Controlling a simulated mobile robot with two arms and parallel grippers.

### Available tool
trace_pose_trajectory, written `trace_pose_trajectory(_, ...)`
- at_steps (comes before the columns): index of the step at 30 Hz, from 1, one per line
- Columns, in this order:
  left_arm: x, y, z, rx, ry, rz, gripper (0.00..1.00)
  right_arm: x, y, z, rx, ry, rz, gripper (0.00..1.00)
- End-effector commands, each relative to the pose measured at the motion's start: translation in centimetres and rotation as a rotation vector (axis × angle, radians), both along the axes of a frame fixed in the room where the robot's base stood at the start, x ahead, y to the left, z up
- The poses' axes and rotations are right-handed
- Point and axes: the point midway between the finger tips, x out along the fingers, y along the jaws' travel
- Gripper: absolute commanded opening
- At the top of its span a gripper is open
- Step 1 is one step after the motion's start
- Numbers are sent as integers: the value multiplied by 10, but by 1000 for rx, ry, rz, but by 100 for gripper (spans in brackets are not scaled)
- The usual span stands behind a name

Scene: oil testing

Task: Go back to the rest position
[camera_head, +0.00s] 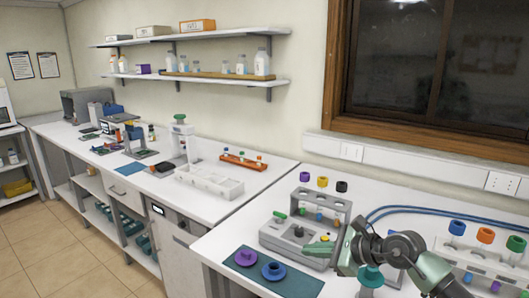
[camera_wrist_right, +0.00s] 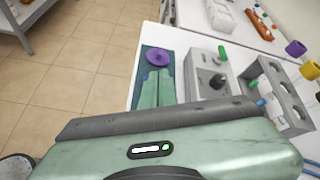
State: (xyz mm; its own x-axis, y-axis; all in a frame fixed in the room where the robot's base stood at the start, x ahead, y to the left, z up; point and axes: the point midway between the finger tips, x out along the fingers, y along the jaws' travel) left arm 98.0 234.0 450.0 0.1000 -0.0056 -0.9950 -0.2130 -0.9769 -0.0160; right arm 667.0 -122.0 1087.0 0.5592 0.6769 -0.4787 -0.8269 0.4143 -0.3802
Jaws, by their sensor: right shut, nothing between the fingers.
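My right gripper (camera_head: 306,250) comes in from the lower right in the head view, over the front bench. Its green fingers are together with nothing between them, pointing left in front of the grey testing device (camera_head: 283,238). In the right wrist view the shut fingers (camera_wrist_right: 157,74) lie over the dark teal mat (camera_wrist_right: 142,64), just short of a purple disc (camera_wrist_right: 158,57). In the head view the mat (camera_head: 296,286) holds the purple disc (camera_head: 246,258) and a blue disc (camera_head: 274,271). My left gripper is not in view.
A grey rack with purple, yellow and black caps (camera_head: 322,181) stands behind the device. A clear rack with coloured caps (camera_head: 485,236) is at the right, near blue hoses (camera_head: 410,208). A white tray (camera_head: 210,184) is on the farther bench. Tiled floor (camera_head: 60,240) is open at the left.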

Motion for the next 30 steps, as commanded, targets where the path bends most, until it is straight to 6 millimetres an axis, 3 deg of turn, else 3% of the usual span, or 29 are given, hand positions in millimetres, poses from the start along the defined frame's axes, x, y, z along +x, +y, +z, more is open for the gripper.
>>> trace_pose_trajectory(3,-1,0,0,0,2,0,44,-16,35,13,214,21,-3,0)
trace_pose_trajectory(9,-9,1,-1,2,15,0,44,-44,73,57,720,118,-75,0)
trace_pose_trajectory(12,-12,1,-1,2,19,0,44,-56,68,82,1095,229,-179,0)
trace_pose_trajectory(15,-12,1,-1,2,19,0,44,-62,36,92,1492,373,-346,0)
trace_pose_trajectory(17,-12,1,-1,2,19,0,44,-66,8,84,1717,466,-473,0)
trace_pose_trajectory(20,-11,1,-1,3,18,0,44,-77,-40,47,2065,625,-726,0)
trace_pose_trajectory(24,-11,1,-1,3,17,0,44,-119,-92,-36,2455,823,-1162,0)
trace_pose_trajectory(26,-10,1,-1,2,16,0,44,-145,-104,-72,2574,890,-1361,0)
trace_pose_trajectory(27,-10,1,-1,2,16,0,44,-165,-109,-95,-2589,-911,1468,0)
trace_pose_trajectory(30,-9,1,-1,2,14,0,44,-214,-113,-140,-2273,-827,1505,0)
